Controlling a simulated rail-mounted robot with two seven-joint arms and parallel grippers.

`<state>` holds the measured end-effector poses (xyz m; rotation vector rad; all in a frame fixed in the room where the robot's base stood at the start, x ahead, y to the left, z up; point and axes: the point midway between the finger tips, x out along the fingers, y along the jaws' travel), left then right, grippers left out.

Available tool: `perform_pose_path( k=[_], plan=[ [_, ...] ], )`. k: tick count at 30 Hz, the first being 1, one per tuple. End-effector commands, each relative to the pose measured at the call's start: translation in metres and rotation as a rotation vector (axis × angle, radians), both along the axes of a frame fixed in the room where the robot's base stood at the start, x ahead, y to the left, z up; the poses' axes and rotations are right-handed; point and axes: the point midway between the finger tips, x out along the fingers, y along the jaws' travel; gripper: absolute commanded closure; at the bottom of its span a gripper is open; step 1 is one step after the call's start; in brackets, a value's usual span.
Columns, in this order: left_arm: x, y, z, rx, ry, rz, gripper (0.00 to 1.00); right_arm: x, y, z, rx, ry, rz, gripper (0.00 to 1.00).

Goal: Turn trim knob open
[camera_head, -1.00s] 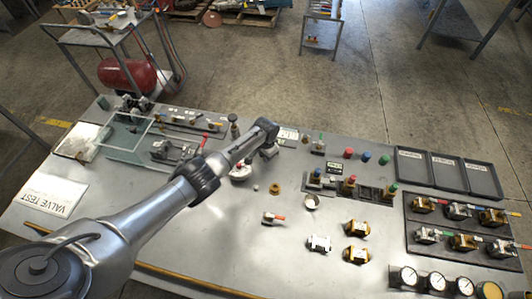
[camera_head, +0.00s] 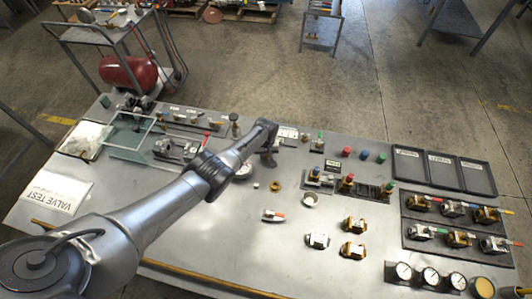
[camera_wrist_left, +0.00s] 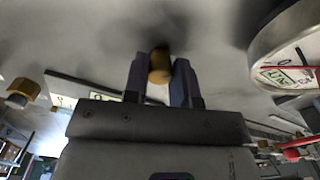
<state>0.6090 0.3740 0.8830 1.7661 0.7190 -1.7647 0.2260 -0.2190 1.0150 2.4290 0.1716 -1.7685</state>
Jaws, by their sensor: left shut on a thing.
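My left gripper (camera_head: 268,158) points down at the back middle of the grey bench. In the left wrist view, its two dark fingers (camera_wrist_left: 161,78) are shut on a small brass-coloured knob (camera_wrist_left: 159,62), taken to be the trim knob. The knob sits between the fingertips, with a finger on each side. In the head view the knob is hidden by the gripper, so I cannot read how far it is turned. My right gripper is not in view.
A round dial gauge (camera_wrist_left: 292,48) stands close to the gripper in the wrist view. Loose brass valves (camera_head: 353,250), a row of gauges (camera_head: 430,277), black trays (camera_head: 440,170) and a valve board (camera_head: 455,226) occupy the right side. The front middle of the bench is mostly clear.

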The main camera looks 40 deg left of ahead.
Motion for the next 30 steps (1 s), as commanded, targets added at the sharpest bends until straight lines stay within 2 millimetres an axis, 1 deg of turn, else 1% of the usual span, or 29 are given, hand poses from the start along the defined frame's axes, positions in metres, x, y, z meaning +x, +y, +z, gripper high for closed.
perform_pose_path(
  k=[1,6,15,21,30],
  plan=[
    [0.0014,-0.0010,0.0028,-0.004,-0.002,0.045,0.99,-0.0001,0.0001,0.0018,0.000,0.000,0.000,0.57],
    [0.0014,-0.0007,0.0026,-0.003,-0.002,0.199,0.99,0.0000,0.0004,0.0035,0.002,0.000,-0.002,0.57],
    [0.0013,-0.0009,0.0022,-0.003,-0.001,0.418,0.99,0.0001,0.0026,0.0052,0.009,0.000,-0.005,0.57],
    [0.0014,-0.0007,0.0023,-0.002,-0.002,0.511,0.99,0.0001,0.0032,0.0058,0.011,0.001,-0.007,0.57],
    [0.0015,-0.0005,0.0024,-0.002,-0.002,0.575,0.99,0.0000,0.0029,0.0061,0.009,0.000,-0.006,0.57]
  ],
)
